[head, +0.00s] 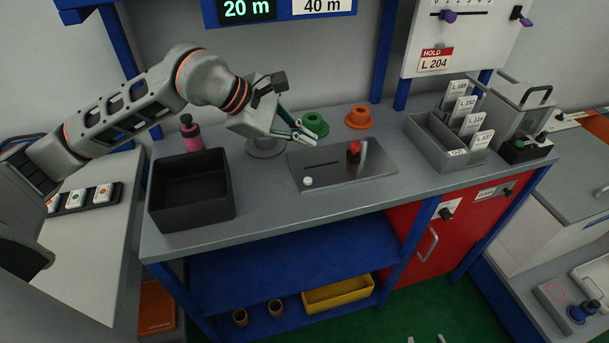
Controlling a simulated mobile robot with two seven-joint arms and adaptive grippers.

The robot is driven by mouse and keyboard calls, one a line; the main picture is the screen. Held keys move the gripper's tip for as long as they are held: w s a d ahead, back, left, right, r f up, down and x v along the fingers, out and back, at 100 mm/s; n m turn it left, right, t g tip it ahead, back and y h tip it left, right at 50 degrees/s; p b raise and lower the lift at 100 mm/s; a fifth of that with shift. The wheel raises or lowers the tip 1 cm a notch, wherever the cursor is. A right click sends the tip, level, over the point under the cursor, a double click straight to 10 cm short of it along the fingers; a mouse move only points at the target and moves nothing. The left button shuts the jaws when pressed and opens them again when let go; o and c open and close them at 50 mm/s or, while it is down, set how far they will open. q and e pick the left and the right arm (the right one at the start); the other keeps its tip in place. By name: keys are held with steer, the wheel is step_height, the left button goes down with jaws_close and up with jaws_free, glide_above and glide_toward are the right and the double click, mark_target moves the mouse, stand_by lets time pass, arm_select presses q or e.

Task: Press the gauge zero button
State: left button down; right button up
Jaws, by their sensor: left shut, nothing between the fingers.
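A shiny metal panel (342,168) lies on the grey bench and has a dark slot. A white button (308,182) sits near its front left corner, and a red knob-like button (354,150) stands towards its back right. I see no readable label marking either as gauge zero. My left gripper (314,136) is shut and empty, just above the panel's back left edge, pointing right. It is behind the white button and left of the red one, apart from both. Two small pale tips at the bottom edge may be my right gripper (425,340); most of it is cut off.
A black open bin (190,190) stands left of the panel, with a pink bottle (190,134) behind it. Green (316,124) and orange (360,117) spools sit behind the panel. A grey card rack (440,150) stands to the right. Bench front is clear.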

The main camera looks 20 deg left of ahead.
mark_target(305, 181)
arm_select(q)
steer(key=shift+d, duration=0.1)
steer(key=shift+f, duration=0.1)
step_height(305, 181, down, 8)
steer(key=b, duration=0.4)
steer(key=shift+b, duration=0.35)
steer(key=shift+f, duration=0.3)
steer(key=shift+f, duration=0.1)
stand_by(0.9)
steer(key=shift+f+b, duration=0.4)
steer(key=shift+b, duration=0.05)
